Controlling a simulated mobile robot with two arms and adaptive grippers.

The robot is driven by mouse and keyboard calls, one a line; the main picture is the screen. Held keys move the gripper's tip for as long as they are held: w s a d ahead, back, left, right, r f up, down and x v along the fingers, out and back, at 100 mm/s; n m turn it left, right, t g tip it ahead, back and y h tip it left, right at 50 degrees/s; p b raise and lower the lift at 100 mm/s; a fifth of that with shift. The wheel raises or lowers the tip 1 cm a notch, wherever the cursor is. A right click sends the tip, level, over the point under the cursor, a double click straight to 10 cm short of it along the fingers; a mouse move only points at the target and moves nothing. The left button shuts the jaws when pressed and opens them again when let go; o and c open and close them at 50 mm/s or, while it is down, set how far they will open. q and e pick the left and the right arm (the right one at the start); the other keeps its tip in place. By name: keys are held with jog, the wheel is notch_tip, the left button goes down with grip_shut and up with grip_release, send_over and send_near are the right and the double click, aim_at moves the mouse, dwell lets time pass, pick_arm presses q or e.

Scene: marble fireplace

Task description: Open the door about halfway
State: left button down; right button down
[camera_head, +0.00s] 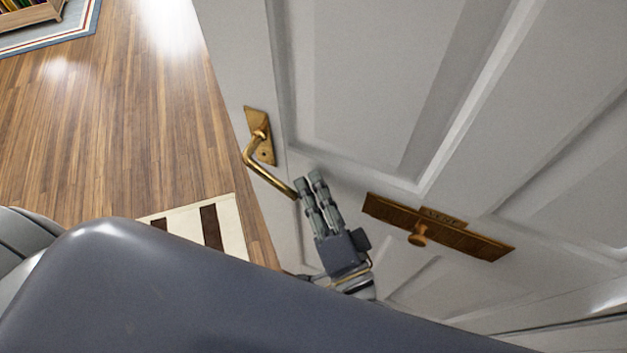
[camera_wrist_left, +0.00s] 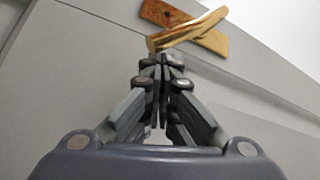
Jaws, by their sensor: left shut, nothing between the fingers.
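A white panelled door (camera_head: 370,80) fills the right of the head view, and its free edge stands clear of any frame over the wood floor. A brass lever handle (camera_head: 268,175) on a brass plate sits near that edge. My left gripper (camera_head: 309,180) is shut and empty, with its fingertips at the free end of the lever. In the left wrist view the handle (camera_wrist_left: 190,32) lies just beyond the shut fingertips (camera_wrist_left: 162,62). I cannot tell whether they touch it. My right gripper is not in view.
A brass letter plate (camera_head: 440,227) with a small knob is on the door to the right of my gripper. A striped mat (camera_head: 205,228) lies on the floor left of the door. Wood floor (camera_head: 110,120) is open at left, with a rug (camera_head: 75,30) and shelf beyond.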

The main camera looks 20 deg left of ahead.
pick_arm(q)
jog(key=shift+v, duration=3.75)
jog(key=a+f+m+g+h, duration=0.2)
jog(key=f+m+g+h, duration=0.15)
jog(key=f, duration=1.35)
jog(key=a+f+m+g+h, duration=0.2)
jog(key=f+m+h, duration=0.2)
jog(key=f, duration=1.3)
jog(key=s+a+f+n+g+h, duration=0.2)
jog(key=s+a+f+n+g, duration=0.2)
jog(key=s+a+f, duration=0.3)
jog(key=s+a+f+n+g+h, duration=0.3)
jog(key=s+a+f+n, duration=0.3)
jog(key=s+f, duration=0.8)
notch_tip(320, 180, down, 2)
jog(key=shift+a+f+n+g, duration=0.2)
jog(key=shift+a+n+g, duration=0.15)
jog(key=shift+a+g, duration=0.25)
